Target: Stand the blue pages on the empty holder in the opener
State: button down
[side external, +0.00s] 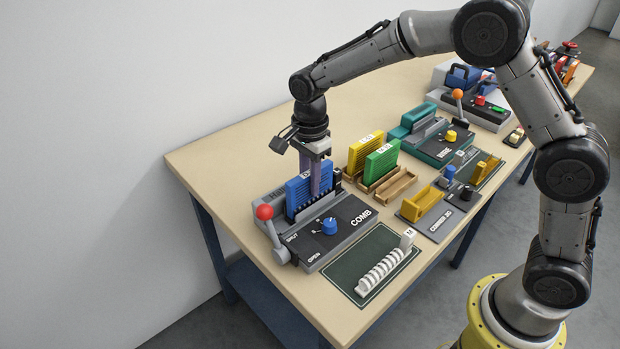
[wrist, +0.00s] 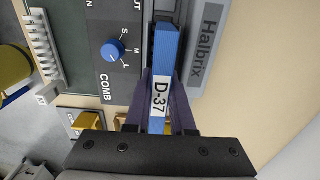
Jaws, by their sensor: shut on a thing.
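The blue pages (side external: 298,194) stand upright at the back of the grey and black opener (side external: 338,238), which is marked COMB. My gripper (side external: 318,178) is shut on the blue pages from above. In the wrist view the pages (wrist: 167,55) sit between the two purple fingers, with a label reading D-37. Black teeth show along the pages' lower edge in the side view. Whether the pages rest on them or hang just above, I cannot tell. The opener's red-knobbed lever (side external: 264,212) is at its left end, and a blue dial (side external: 329,226) is on its top.
A yellow block (side external: 363,152) and a green block (side external: 382,162) stand in a wooden rack (side external: 397,187) to the right. A white comb (side external: 383,272) lies on a dark green mat (side external: 345,268) in front. More machines, including a teal one (side external: 432,140), stand farther right.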

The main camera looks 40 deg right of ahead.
jog(key=shift+f, duration=0.2)
jog(key=c, duration=1)
grip_release()
jog(key=shift+c, duration=0.2)
jog(key=shift+r, duration=5.5)
